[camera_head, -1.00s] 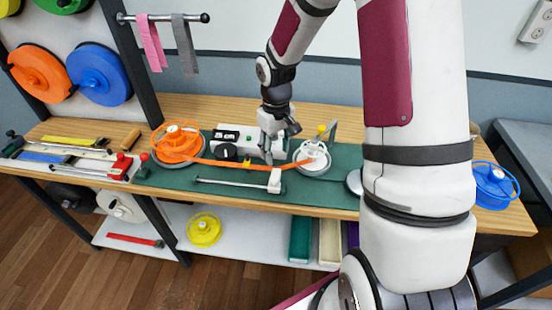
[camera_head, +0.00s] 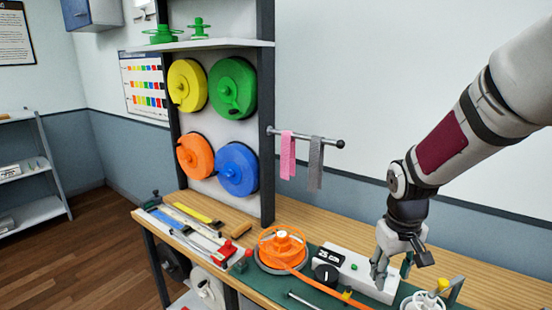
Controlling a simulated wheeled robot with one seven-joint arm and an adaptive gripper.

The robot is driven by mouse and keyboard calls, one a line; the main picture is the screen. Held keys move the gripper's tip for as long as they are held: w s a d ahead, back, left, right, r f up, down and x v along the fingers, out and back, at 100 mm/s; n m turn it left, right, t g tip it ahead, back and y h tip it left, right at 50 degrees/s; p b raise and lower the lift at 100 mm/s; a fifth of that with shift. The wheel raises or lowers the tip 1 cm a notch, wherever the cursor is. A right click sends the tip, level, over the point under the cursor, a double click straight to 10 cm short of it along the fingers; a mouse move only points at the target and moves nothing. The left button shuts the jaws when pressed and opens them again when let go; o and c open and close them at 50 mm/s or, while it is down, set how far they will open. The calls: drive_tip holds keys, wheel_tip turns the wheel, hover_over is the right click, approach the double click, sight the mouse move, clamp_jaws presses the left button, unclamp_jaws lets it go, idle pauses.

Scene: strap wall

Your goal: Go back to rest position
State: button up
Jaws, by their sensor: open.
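My gripper (camera_head: 394,272) hangs from my arm at the right of the head view, fingers pointing down. It is open and looks empty, close above or in front of the white device (camera_head: 350,265) with a black display and a black knob on the wooden bench. An orange spool (camera_head: 283,246) stands on the bench to its left, and an orange strap (camera_head: 322,288) runs from it to the right. A white reel with a yellow knob (camera_head: 443,285) is partly cut off at the bottom right. Whether the fingers touch the device I cannot tell.
Yellow (camera_head: 188,86), green (camera_head: 232,88), orange (camera_head: 195,157) and blue (camera_head: 237,169) spools hang on the rack. Pink (camera_head: 288,156) and grey (camera_head: 315,177) cloths hang from a bar. Tools lie at the bench's left end. Open floor (camera_head: 95,240) lies to the left.

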drive_tip(key=s+a+r+t, duration=0.2)
drive_tip(key=s+a+r, duration=0.1)
drive_tip(key=s+r, duration=0.4)
drive_tip(key=s+a+r+m+t+b, duration=0.1)
drive_tip(key=s+a+r, duration=0.3)
drive_tip(key=s+r, duration=0.4)
drive_tip(key=shift+s+r+t+y+b, duration=0.2)
drive_tip(key=shift+s+t+y+b, duration=0.15)
drive_tip(key=shift+s+t, duration=0.7)
drive_tip(key=shift+s+g, duration=0.2)
drive_tip(key=shift+g, duration=0.05)
